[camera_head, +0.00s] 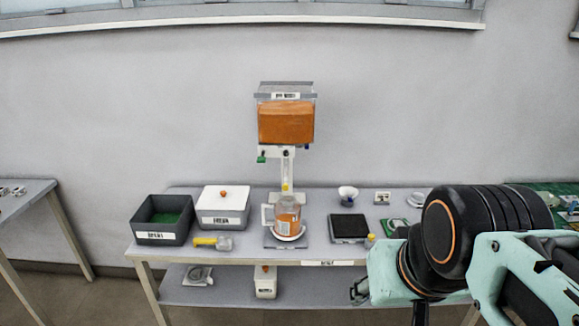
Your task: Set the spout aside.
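A clear canister (286,120) with orange contents stands high on a white column (288,172) at the back of the table. A small green part (262,157) sits under its left side. I cannot pick out for certain which part is the spout. Below stands a clear jug (287,216) with orange contents and a handle on its left, on a white dish over a dark plate. My gripper (358,291) is at the lower right, mostly hidden behind my arm and apart from the canister. Its finger opening is too small and dark to read.
On the table (300,254) are a dark bin (161,233) with a green bottom, a white lidded box (222,219), a yellow-and-clear item (212,242), a black-topped pad (349,228) and a small bowl (347,195). A white container (265,284) stands on the lower shelf.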

